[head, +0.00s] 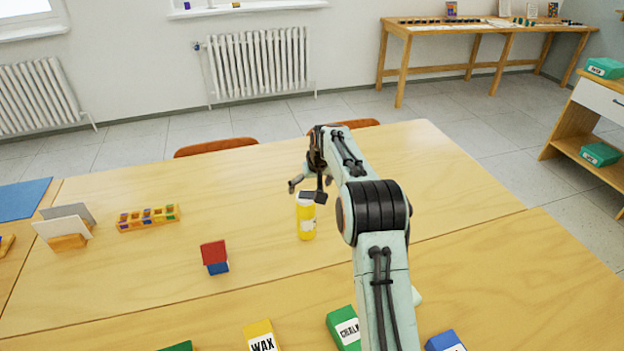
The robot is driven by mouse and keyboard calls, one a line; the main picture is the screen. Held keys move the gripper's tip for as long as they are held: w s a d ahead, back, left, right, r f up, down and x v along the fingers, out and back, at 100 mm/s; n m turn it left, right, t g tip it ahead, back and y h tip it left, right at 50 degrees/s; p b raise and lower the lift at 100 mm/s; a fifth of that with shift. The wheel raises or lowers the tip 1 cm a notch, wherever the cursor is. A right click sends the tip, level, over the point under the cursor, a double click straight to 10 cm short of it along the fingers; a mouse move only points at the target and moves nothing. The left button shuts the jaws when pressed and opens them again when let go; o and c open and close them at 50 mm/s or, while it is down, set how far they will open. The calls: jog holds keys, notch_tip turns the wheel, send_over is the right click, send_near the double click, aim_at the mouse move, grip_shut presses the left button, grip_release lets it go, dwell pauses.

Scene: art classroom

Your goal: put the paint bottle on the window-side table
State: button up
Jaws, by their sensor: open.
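The paint bottle, a yellow bottle with a pale label and a light top (306,220), stands upright on the far wooden table (400,160). My gripper (308,192) is open at the bottle's top, with its arm reaching in from the lower right. A finger overlaps the bottle's top in the view; whether it touches cannot be told. The far table is on the side towards the window and radiators. A near table (520,270) adjoins it.
On the far table stand a red and blue block pair (214,257), a rack of small colored pieces (148,218) and a card holder (67,240). Several boxes, including yellow wax (260,337) and green chalk (344,328), line the near table. Chairs (216,147) stand behind.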

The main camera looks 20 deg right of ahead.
jog(key=s+a+r+g, duration=0.1)
jog(key=s+a+r, duration=0.1)
jog(key=s+r, duration=0.35)
jog(key=s+a+r, duration=0.2)
jog(key=s+a, duration=0.1)
jog(key=s, duration=0.6)
jog(key=s+a+r+g, duration=0.15)
jog(key=s+r, duration=0.25)
jog(key=s, duration=0.4)
jog(key=s+a+f+g, duration=0.1)
jog(key=s+f, duration=0.1)
jog(key=s, duration=0.9)
jog(key=s+a+f+g, duration=0.1)
jog(key=s+a+f, duration=0.1)
jog(key=s, duration=0.9)
jog(key=shift+s+f+n, duration=0.15)
jog(key=shift+s+n, duration=0.05)
jog(key=shift+n, duration=0.1)
jog(key=shift+o, duration=0.3)
